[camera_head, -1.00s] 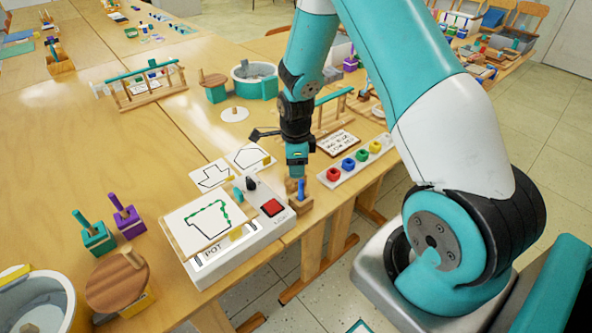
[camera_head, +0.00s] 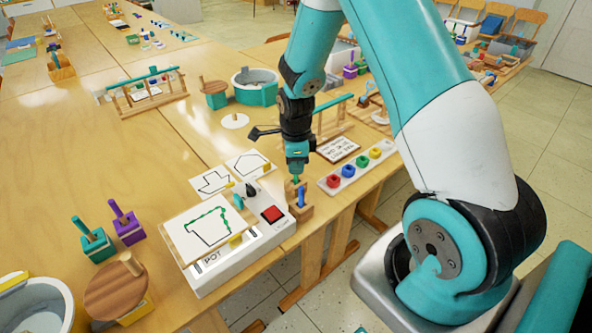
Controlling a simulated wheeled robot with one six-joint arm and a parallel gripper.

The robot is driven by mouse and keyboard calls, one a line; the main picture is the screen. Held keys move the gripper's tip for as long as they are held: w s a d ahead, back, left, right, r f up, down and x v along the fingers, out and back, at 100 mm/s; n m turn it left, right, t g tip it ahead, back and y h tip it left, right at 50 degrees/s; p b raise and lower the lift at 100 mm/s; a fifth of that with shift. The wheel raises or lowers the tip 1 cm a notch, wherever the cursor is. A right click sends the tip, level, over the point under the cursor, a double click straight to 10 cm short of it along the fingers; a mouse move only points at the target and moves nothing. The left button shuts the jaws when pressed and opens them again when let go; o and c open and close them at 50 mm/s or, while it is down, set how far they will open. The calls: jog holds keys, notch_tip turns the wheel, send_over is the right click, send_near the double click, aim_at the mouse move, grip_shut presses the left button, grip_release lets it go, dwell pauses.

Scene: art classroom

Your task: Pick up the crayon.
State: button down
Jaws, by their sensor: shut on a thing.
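My gripper (camera_head: 297,170) points down above a small wooden holder (camera_head: 302,213) near the table's right edge. It is shut on a thin green piece, which looks like a green crayon (camera_head: 296,181). Its lower end is over or still in the holder; I cannot tell which. A blue crayon (camera_head: 301,198) stands upright in the holder, just right of the gripper. The fingers are small and partly hidden in this view.
Left of the holder is a white device with a red button (camera_head: 272,214) and a drawing board (camera_head: 207,233). A white tray of coloured pots (camera_head: 347,171) lies to the right. A wooden rack (camera_head: 333,112) stands behind.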

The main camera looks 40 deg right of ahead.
notch_tip(320, 180, up, 18)
jog(key=shift+f, duration=0.15)
dwell(0.4)
